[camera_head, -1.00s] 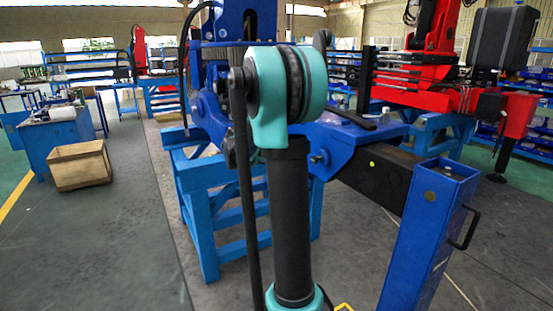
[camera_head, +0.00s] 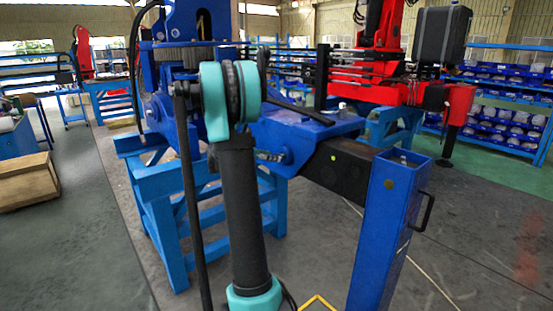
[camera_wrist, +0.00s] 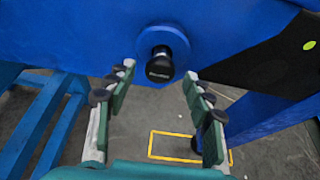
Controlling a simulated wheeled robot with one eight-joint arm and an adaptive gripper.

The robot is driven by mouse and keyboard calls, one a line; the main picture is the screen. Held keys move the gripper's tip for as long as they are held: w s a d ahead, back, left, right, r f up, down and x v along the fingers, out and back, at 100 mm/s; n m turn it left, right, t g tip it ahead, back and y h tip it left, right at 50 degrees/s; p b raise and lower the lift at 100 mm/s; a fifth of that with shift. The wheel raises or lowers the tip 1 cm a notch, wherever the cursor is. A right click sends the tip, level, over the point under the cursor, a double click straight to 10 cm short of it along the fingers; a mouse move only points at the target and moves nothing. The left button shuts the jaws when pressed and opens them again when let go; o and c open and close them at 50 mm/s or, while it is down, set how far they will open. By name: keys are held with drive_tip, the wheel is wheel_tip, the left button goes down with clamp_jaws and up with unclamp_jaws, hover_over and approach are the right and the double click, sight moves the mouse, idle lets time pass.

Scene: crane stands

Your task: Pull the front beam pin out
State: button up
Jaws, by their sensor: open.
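The front beam pin (camera_wrist: 160,66) shows in the wrist view as a dark round knob in a blue collar on the side of the blue crane frame (camera_wrist: 85,35). My gripper (camera_wrist: 159,73) is open, with its two green, black-padded fingers to the left and right of the knob in the picture. No contact between fingers and knob shows, and the depth gap is hard to judge. In the head view the blue frame (camera_head: 300,127) is behind my arm, and I cannot make out the gripper clearly there.
A black beam (camera_head: 345,170) runs from the frame to a blue upright post (camera_head: 385,225) with a handle on the right. A light blue stand (camera_head: 160,215) carries the crane. A red crane (camera_head: 400,85) stands behind. Grey floor is open at left and right.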

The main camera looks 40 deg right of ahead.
drive_tip(key=shift+x, duration=2.05)
clamp_jaws()
